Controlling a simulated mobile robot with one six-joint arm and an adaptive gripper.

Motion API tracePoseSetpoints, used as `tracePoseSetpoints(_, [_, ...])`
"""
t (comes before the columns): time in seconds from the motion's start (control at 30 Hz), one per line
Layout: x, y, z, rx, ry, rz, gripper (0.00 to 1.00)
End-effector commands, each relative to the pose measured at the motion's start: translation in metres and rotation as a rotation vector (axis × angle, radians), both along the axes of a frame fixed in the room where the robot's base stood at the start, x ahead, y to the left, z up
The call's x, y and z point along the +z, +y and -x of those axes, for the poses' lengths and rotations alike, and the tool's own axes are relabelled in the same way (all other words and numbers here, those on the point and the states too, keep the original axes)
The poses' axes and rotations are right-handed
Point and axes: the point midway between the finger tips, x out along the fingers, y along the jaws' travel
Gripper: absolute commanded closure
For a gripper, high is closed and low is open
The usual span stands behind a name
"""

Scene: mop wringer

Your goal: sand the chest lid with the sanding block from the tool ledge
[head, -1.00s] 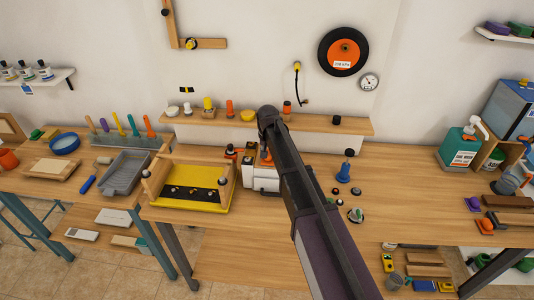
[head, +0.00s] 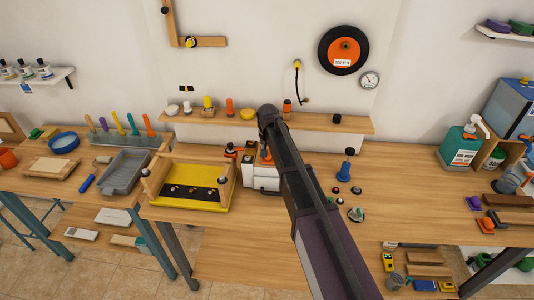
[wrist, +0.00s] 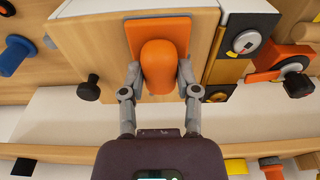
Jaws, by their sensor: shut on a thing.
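The sanding block (wrist: 160,62) has a rounded orange grip on a flat orange base. My gripper (wrist: 160,75) is shut on it, with one grey finger on each side of the grip. In the wrist view the block is over the pale wooden chest lid (wrist: 95,50) and appears to rest on it; its underside is hidden. In the head view the white chest (head: 262,177) stands on the bench behind my arm, with a bit of orange at its top. My arm hides most of the gripper there.
The tool ledge (head: 330,126) runs along the wall behind, holding several small items. A yellow tray with a wooden frame (head: 205,205) stands close left of the chest. A blue knobbed piece (head: 344,173) and several small knobs lie to the right. The front bench is clear.

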Motion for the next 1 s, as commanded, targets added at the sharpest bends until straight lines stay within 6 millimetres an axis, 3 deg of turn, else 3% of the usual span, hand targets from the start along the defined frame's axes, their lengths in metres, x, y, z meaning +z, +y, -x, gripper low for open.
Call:
tracePoseSetpoints(0.3, [0.002, 0.0, -0.02, 0.0, 0.0, 0.0, 1.0])
tracePoseSetpoints(1.0, [0.001, -0.001, -0.032, 0.0, 0.0, 0.0, 1.0])
